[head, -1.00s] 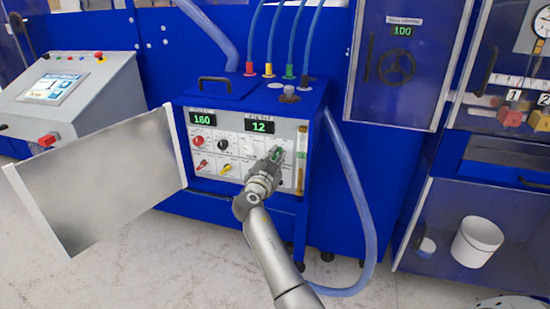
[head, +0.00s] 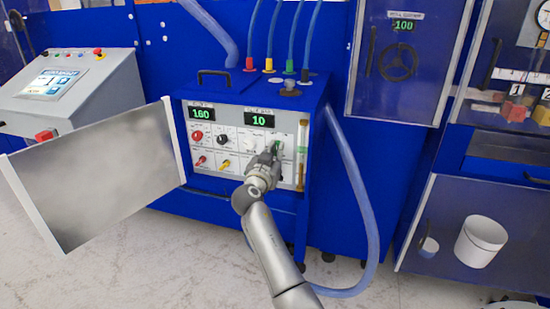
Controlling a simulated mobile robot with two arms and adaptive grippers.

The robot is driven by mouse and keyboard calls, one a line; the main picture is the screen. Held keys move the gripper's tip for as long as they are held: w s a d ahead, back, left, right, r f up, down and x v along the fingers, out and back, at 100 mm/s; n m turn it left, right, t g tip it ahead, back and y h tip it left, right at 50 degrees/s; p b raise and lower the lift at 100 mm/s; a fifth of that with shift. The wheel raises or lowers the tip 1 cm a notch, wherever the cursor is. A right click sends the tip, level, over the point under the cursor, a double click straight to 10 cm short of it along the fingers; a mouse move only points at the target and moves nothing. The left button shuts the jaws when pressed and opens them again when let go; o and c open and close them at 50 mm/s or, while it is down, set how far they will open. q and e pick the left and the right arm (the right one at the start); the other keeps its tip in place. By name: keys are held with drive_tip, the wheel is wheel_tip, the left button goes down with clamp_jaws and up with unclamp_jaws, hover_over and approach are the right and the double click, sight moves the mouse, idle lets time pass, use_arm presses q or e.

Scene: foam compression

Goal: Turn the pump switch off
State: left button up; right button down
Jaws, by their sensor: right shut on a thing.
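The control panel (head: 235,168) is on the front of a blue cabinet (head: 240,98), with knobs, switches and two green displays. The left display (head: 202,113) looks like 160 and the right display (head: 261,115) reads 10. My right gripper (head: 274,148) is at the right part of the panel, shut on a small panel control, with a green spot showing by its fingertips. The gripper hides most of that control, so I cannot tell whether it is the pump switch or how it is set. My left gripper is not in view.
The cabinet door (head: 95,180) stands open to the left. A blue hose (head: 358,200) hangs at the cabinet's right side. A grey console (head: 65,95) stands at the left and a white bucket (head: 480,240) at the right. The floor in front is clear.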

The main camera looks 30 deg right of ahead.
drive_tip(key=n, duration=0.3)
drive_tip(key=shift+n+b, duration=0.3)
drive_tip(key=shift+n, duration=0.1)
drive_tip(key=shift+r+n, duration=0.1)
drive_tip(key=shift+n, duration=1.6)
drive_tip(key=c, duration=1.5)
unclamp_jaws()
drive_tip(key=shift+s+a, duration=0.1)
drive_tip(key=shift+a, duration=0.05)
drive_tip(key=v, duration=1.1)
drive_tip(key=shift+s+a, duration=0.2)
drive_tip(key=shift+a, duration=0.05)
